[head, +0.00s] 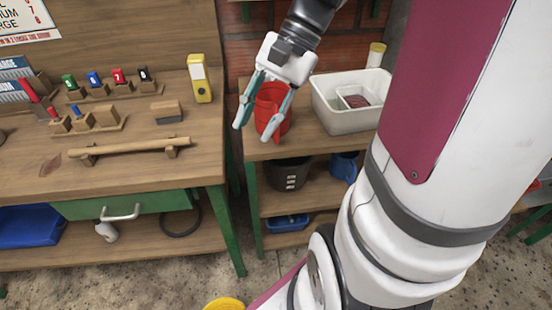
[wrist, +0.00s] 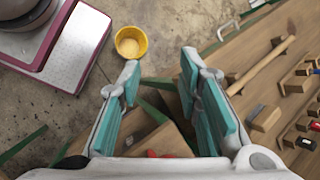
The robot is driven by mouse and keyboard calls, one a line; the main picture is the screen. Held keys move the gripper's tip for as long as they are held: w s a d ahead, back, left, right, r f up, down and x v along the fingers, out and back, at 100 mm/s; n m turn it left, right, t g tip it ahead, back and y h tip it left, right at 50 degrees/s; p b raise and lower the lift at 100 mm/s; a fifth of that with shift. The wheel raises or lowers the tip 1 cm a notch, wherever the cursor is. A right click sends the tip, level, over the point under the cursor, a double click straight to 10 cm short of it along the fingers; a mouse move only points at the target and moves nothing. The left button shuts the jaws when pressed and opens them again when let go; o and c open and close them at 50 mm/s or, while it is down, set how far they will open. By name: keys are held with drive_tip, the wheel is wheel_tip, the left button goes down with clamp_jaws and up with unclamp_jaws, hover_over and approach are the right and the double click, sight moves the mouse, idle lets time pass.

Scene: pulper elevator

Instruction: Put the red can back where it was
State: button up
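The red can (head: 271,97) stands upright on the left front part of the wooden shelf top (head: 318,141). My gripper (head: 251,132) is just in front of it and over it, pointing down, with one finger crossing the can's front and the other to its left. In the wrist view my gripper (wrist: 160,64) has its teal finger pads wide apart, with nothing visible between the tips. Only a sliver of red (wrist: 152,154) shows at the bottom edge there, near the palm. I cannot tell whether a finger touches the can.
A white bin (head: 345,119) stands right of the can. A workbench (head: 112,173) with wooden tool holders and a yellow device (head: 201,80) lies left, across a narrow gap. A black bucket (head: 288,174) is on the shelf below. A yellow bucket (wrist: 131,42) is on the floor.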

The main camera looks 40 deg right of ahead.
drive_tip(key=s+a+r+n+t+h, duration=0.1)
drive_tip(key=s+a+n+h, duration=0.1)
drive_tip(key=s+n, duration=0.3)
drive_tip(key=s+a+r+n+t+h, duration=0.1)
drive_tip(key=s+a+n+h, duration=0.2)
drive_tip(key=s+n, duration=0.3)
drive_tip(key=shift+s+a+r+n+h, duration=0.15)
drive_tip(key=shift+s+a+n+h, duration=0.25)
drive_tip(key=shift+h, duration=0.5)
drive_tip(key=shift+w+r, duration=0.1)
drive_tip(key=shift+w, duration=0.05)
